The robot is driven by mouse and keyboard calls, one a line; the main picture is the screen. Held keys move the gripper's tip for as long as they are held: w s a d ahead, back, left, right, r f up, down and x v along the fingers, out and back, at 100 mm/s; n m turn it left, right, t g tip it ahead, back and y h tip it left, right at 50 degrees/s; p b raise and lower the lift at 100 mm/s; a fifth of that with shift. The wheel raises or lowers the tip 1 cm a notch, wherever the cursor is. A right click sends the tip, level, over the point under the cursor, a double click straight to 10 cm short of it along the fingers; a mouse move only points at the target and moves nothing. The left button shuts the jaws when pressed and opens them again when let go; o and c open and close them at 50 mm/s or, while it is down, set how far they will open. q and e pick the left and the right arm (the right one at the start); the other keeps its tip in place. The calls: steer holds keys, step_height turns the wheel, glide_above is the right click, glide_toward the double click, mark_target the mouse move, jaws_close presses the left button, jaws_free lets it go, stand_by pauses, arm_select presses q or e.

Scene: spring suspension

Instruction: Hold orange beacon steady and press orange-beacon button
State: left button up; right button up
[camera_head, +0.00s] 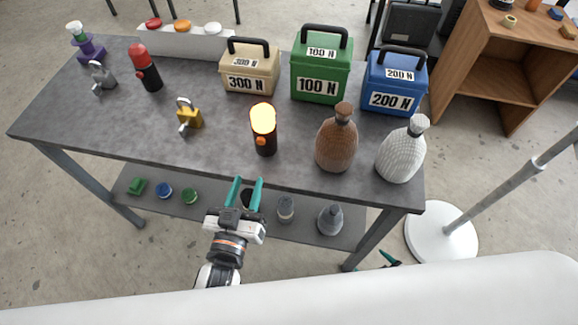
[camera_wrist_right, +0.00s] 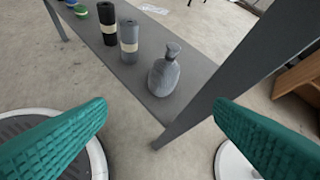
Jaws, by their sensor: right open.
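The orange beacon (camera_head: 264,119) stands upright near the front edge of the grey table. Its dome glows yellow-orange on a black body, and an orange button (camera_head: 261,141) shows on its front. My left gripper (camera_head: 246,182) is open and empty in front of the table edge, just below and left of the beacon and apart from it. My right gripper (camera_head: 391,259) shows only its teal fingertips beyond the table's front right leg, low and far from the beacon. In the right wrist view its fingers (camera_wrist_right: 160,105) are wide apart with nothing between them.
A brown bottle (camera_head: 337,140) and a white bottle (camera_head: 402,150) stand right of the beacon. Weight boxes (camera_head: 320,66) stand behind. The lower shelf (camera_head: 225,205) and table leg (camera_wrist_right: 230,75) are near the grippers.

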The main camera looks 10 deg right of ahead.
mark_target(262, 134)
steer(key=w+a+r+n+t+y, duration=0.15)
steer(key=a+r, duration=0.25)
steer(key=r, duration=0.4)
steer(key=w+a+r+t+y, duration=0.2)
steer(key=a+r, duration=0.1)
steer(key=r, duration=0.6)
steer(key=w+a+r+t+y, duration=0.15)
steer(key=a+r, duration=0.25)
steer(key=r, duration=0.4)
steer(key=w+a, duration=0.3)
steer(key=w, duration=0.1)
steer(key=w+a+r+m+t, duration=0.1)
steer(key=w+a, duration=0.3)
steer(key=w, duration=0.1)
steer(key=w+a+r+m, duration=0.1)
steer(key=w+a, duration=0.3)
steer(key=shift+w+t, duration=0.3)
steer(key=shift+w, duration=0.05)
steer(key=x, duration=1.2)
steer(key=shift+a+r, duration=0.15)
steer(key=shift+c, duration=0.4)
steer(key=c, duration=0.9)
arm_select(q)
steer(key=shift+c, duration=0.6)
arm_select(e)
steer(key=shift+c, duration=0.9)
arm_select(q)
jaws_close()
steer(key=shift+a, duration=0.1)
